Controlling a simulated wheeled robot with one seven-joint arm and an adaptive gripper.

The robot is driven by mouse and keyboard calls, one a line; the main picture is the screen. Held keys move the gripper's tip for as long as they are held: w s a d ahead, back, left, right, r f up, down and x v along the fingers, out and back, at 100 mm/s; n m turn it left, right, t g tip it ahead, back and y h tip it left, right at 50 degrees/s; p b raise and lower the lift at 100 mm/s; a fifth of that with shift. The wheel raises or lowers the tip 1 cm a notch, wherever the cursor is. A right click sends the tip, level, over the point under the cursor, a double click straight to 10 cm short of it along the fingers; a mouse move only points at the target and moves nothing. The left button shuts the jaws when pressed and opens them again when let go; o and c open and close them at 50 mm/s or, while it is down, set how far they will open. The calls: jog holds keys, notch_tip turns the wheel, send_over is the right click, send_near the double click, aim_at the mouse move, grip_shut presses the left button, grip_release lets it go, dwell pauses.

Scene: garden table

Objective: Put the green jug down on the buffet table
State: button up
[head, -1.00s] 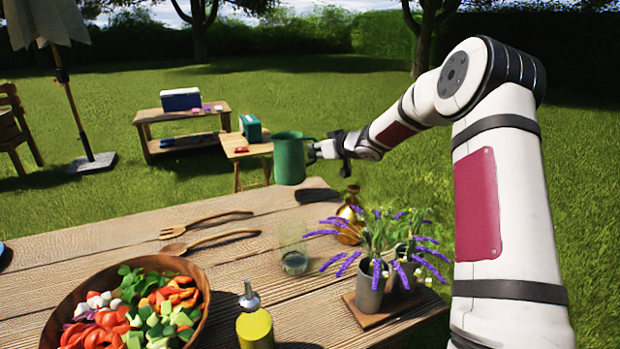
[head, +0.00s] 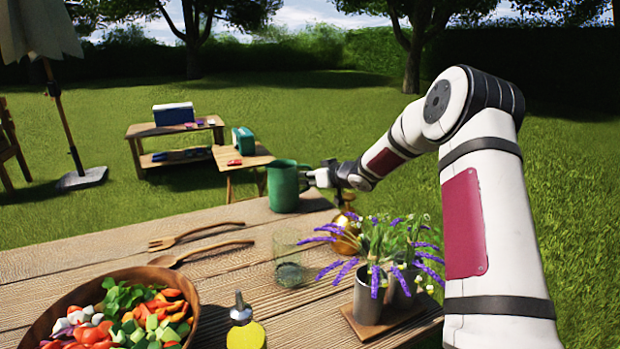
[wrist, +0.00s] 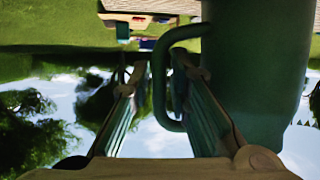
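The green jug (head: 283,188) is upright at the far end of the long wooden table (head: 110,237) laid with food. Its base overlaps the tabletop in the head view; I cannot tell whether it touches the boards. My gripper (head: 308,180) is at the jug's right side.
A glass (head: 289,262), a brass vessel (head: 345,232) and potted lavender (head: 368,298) stand nearer. Wooden servers (head: 200,240), a salad bowl (head: 190,325) and a yellow bottle (head: 245,335) are left and front. Beyond are a small side table (head: 243,158) and a bench (head: 160,130). Boards left of the jug are clear.

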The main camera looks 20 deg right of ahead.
jog(key=shift+r, duration=0.1)
jog(key=shift+s+r, duration=0.15)
jog(key=p+v, duration=0.2)
jog(key=v, duration=0.9)
jog(key=shift+s+r+p, duration=0.2)
jog(key=shift+s+p, duration=0.1)
jog(key=shift+p, duration=0.05)
jog(key=shift+d, duration=0.1)
